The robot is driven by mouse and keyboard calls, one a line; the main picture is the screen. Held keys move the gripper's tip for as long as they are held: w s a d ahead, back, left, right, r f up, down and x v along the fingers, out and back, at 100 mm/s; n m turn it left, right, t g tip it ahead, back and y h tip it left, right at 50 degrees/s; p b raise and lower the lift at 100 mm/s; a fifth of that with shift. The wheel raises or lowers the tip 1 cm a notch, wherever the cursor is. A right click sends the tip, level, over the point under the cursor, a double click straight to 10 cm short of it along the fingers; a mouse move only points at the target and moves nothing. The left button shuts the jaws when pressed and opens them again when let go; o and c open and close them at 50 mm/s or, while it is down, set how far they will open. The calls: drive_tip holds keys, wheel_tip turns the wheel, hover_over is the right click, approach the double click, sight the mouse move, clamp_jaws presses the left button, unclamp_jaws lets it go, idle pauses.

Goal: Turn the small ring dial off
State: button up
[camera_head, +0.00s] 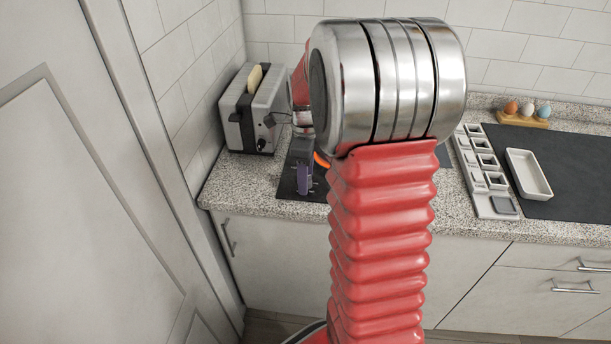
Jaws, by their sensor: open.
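A black hob (289,187) is set into the counter, largely hidden behind my arm. A ring on it glows orange (321,160), partly covered by my arm. I cannot make out the small ring dial; it may be behind my gripper or arm. My gripper (289,149) is open above the left part of the hob, close to the toaster's right side. One dark finger reaches left toward the toaster, and a dark piece with a purplish lower end hangs over the hob. Contact cannot be told from here.
A metal toaster (240,112) with a slice of bread (255,79) stands at the left by the wall. To the right are a grey compartment tray (480,172), a white dish (528,174) on a dark mat (580,170), and coloured eggs in a wooden holder (524,121).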

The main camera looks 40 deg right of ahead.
drive_tip(key=shift+c, duration=0.4)
drive_tip(key=c, duration=1)
drive_tip(key=shift+o, duration=0.2)
drive_tip(key=shift+n, duration=0.3)
drive_tip(key=n, duration=0.4)
drive_tip(key=shift+n, duration=0.3)
drive_tip(key=n, duration=0.4)
drive_tip(key=shift+n, duration=0.4)
drive_tip(key=o, duration=1)
